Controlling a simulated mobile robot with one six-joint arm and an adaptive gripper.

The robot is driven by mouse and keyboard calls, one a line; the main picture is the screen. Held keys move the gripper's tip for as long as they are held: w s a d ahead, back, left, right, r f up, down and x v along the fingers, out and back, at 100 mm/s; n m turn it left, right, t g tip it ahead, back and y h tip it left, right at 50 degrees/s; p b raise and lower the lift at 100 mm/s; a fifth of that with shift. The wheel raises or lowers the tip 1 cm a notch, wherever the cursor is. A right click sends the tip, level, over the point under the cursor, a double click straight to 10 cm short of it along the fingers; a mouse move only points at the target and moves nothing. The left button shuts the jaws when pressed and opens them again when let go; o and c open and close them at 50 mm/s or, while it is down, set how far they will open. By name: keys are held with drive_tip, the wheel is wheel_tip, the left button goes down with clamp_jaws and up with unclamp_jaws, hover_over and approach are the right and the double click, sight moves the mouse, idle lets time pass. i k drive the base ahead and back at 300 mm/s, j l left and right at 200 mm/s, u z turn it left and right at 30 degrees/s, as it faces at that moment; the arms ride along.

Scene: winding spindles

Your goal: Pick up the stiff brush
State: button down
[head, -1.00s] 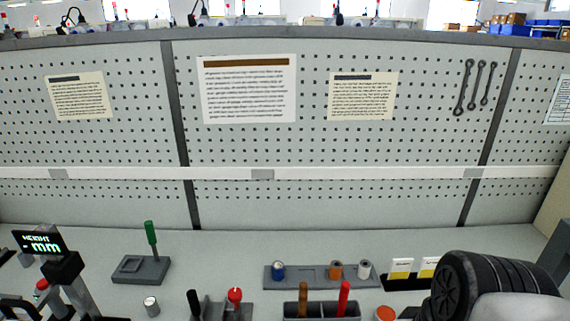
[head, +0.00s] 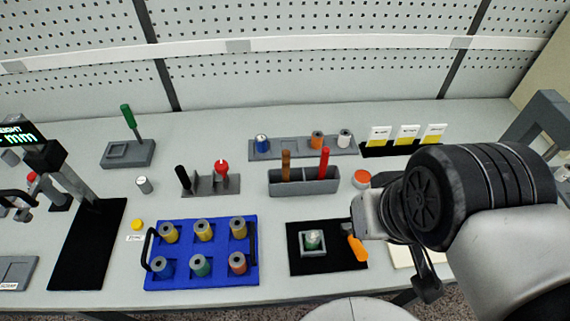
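A grey two-part holder (head: 303,187) stands mid-bench with a brown handle (head: 286,160) and a red handle (head: 324,163) upright in it. Their lower ends are hidden inside, so I cannot tell which, if either, is the stiff brush. My arm reaches in from the right, and my gripper end (head: 357,216) is right of and nearer than the holder. Its fingers are small and partly hidden, so their opening is unclear. An orange-handled tool (head: 354,243) shows just below it by the black mat (head: 300,262); I cannot tell whether they touch.
A blue tray (head: 205,279) with several spools is at front left. A small rack (head: 222,185) with black and red handles stands behind it. A long grey rack (head: 300,150) holds spools behind the holder. A red-topped tin (head: 361,179) stands near my arm.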

sight(286, 154)
drive_tip(key=j+z, duration=0.25)
drive_tip(key=z, duration=0.15)
drive_tip(key=j+z, duration=0.25)
drive_tip(key=z, duration=0.2)
drive_tip(key=i+j, duration=0.05)
